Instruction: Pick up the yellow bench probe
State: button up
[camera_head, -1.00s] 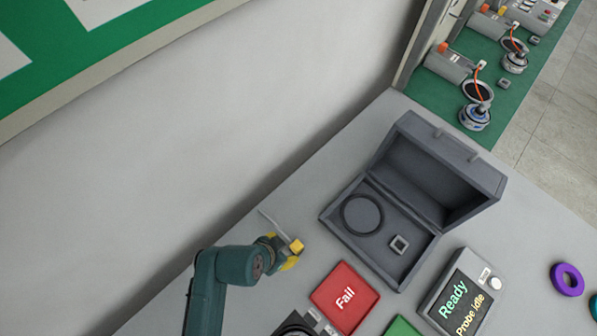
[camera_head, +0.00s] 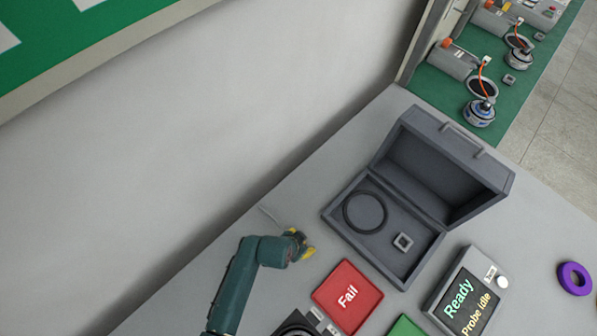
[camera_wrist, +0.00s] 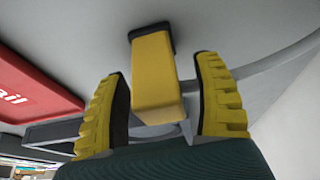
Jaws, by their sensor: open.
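The yellow bench probe (camera_wrist: 153,75) is a yellow block with a dark end in the wrist view. It is between the two yellow ridged fingers of my gripper (camera_wrist: 163,98). The fingers are open, with a visible gap on each side of the block. In the head view my gripper (camera_head: 302,246) is low over the grey bench, left of the red Fail tray. There the probe cannot be told apart from the yellow fingers. A thin pale cable (camera_head: 268,216) shows behind the gripper.
The red Fail tray (camera_head: 347,296) is close right of my gripper. An open grey case (camera_head: 330,213) stands behind it. A tester with a Ready screen (camera_head: 465,297) and a purple ring (camera_head: 574,278) are further right. The wall is to the left.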

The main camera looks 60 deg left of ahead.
grip_shut()
jog(key=shift+r, duration=0.1)
dwell(0.4)
